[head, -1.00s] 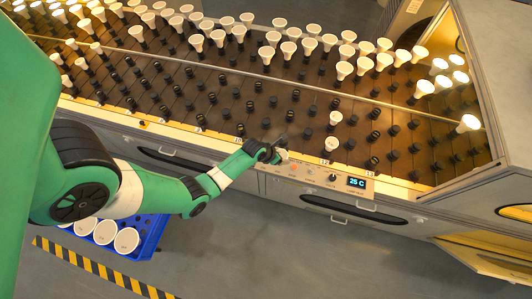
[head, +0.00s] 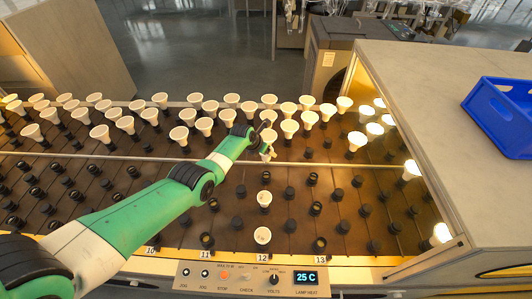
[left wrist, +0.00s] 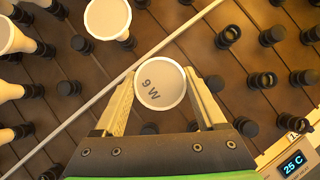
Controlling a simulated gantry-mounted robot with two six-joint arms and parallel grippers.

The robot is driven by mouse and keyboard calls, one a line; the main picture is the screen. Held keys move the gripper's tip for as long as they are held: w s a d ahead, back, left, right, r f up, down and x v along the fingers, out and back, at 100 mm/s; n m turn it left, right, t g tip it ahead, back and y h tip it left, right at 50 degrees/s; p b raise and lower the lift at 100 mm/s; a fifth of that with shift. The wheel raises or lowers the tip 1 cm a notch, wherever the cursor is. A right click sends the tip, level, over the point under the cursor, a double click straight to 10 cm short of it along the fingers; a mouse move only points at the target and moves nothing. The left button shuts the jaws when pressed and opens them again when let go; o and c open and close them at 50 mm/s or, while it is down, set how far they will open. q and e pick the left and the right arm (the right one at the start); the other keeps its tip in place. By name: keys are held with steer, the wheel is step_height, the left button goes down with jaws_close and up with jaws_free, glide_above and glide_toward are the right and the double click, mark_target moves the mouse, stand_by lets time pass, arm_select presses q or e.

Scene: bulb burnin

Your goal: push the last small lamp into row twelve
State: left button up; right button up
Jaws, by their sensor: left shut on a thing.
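My left gripper (head: 265,146) is above the socket board near the thin rail, roughly in line with row twelve. In the left wrist view, a small white lamp (left wrist: 162,88) marked 9 W sits between its two fingers, face toward the camera. The gripper is shut on it. In the head view the held lamp is hard to tell from the gripper and the lamps behind. The row twelve label (head: 262,257) is on the front edge. Two small white lamps stand in that row, a front one (head: 262,236) and one behind it (head: 264,198). My right gripper is not in view.
Several larger lamps stand beyond the rail (head: 330,164), some lit at the right. Black sockets fill the near rows. A control panel (head: 250,277) reading 25 C is at the front. A cabinet bounds the right side, with a blue crate (head: 500,110) on top.

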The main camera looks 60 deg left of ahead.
mark_target(265, 161)
arm_select(q)
steer(key=shift+w+f+b, duration=0.2)
steer(key=shift+f+b, duration=0.15)
steer(key=shift+f, duration=0.8)
steer(key=shift+r, duration=0.1)
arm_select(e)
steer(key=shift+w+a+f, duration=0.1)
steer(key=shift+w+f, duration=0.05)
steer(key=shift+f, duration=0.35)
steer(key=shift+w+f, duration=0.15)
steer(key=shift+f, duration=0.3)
arm_select(q)
steer(key=shift+s, duration=0.1)
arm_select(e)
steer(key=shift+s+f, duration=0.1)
arm_select(q)
steer(key=shift+s+f, duration=0.1)
steer(key=shift+f, duration=0.3)
step_height(265, 161, down, 4)
steer(key=b, duration=0.4)
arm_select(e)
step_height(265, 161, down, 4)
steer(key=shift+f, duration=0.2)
arm_select(q)
steer(key=shift+f, duration=0.1)
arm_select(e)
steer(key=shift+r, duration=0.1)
